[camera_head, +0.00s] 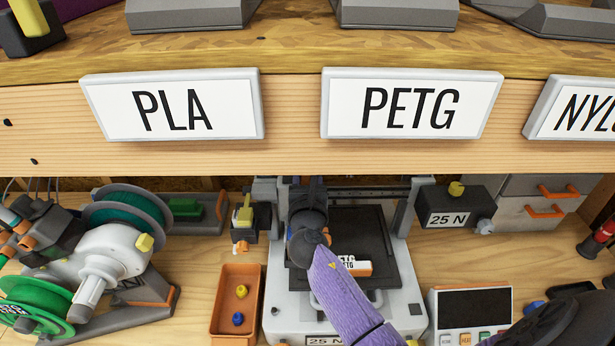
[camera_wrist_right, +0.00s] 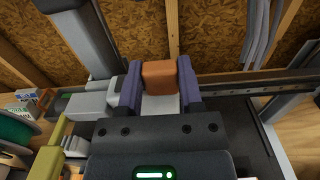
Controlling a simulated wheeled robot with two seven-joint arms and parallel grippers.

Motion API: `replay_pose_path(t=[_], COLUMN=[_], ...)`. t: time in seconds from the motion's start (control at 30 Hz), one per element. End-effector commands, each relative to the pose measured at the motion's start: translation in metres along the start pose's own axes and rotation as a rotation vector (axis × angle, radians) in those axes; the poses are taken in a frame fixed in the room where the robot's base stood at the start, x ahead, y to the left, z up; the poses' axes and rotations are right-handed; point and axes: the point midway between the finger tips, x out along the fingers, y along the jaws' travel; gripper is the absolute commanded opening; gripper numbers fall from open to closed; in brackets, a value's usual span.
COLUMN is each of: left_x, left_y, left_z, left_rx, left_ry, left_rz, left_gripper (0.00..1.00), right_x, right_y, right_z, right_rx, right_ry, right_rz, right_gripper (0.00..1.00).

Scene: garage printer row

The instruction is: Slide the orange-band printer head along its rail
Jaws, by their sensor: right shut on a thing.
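The orange-band printer head shows as an orange block (camera_wrist_right: 159,75) in the right wrist view, between the two purple fingers of my right gripper (camera_wrist_right: 160,88), which is shut on it. The dark rail (camera_wrist_right: 245,84) runs sideways behind the fingers and continues to the right. In the head view my purple right arm reaches over the printer (camera_head: 400,300), and the right gripper (camera_head: 306,190) is at the left part of the rail (camera_head: 365,193). The arm and gripper hide the printer head there. My left gripper is not in view.
A wooden shelf (camera_head: 290,155) with PLA and PETG signs overhangs the printer. An orange tray (camera_head: 225,330) and green spools (camera_head: 35,305) stand to the left. A 25 N box (camera_head: 455,207) and a control panel (camera_head: 470,304) stand to the right. The rail's right stretch looks clear.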

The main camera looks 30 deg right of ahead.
Motion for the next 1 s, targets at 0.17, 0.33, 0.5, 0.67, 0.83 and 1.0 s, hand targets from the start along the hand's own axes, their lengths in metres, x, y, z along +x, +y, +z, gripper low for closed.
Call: replay_pose_path(t=[0.17, 0.33, 0.5, 0.67, 0.83, 1.0], left_x=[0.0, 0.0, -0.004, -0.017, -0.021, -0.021], left_y=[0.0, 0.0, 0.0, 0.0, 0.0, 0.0], left_z=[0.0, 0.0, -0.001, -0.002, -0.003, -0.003], left_rx=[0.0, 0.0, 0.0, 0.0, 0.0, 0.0], left_ry=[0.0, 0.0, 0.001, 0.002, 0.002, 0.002], left_rz=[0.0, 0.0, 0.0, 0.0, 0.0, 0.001], left_gripper=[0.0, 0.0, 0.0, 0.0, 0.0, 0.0], right_x=[0.0, 0.0, 0.0, 0.0, 0.0, 0.0], right_y=[0.0, 0.0, -0.009, -0.048, -0.089, -0.108], right_z=[-0.001, -0.001, 0.0, 0.002, 0.0, -0.001], right_rx=[0.001, 0.001, -0.002, -0.007, -0.006, -0.001], right_ry=[0.001, 0.001, 0.001, 0.002, 0.002, 0.002], right_rz=[0.0, 0.0, -0.001, -0.003, -0.003, -0.001], right_gripper=[0.0, 0.0, 0.0, 0.0, 0.0, 0.0])
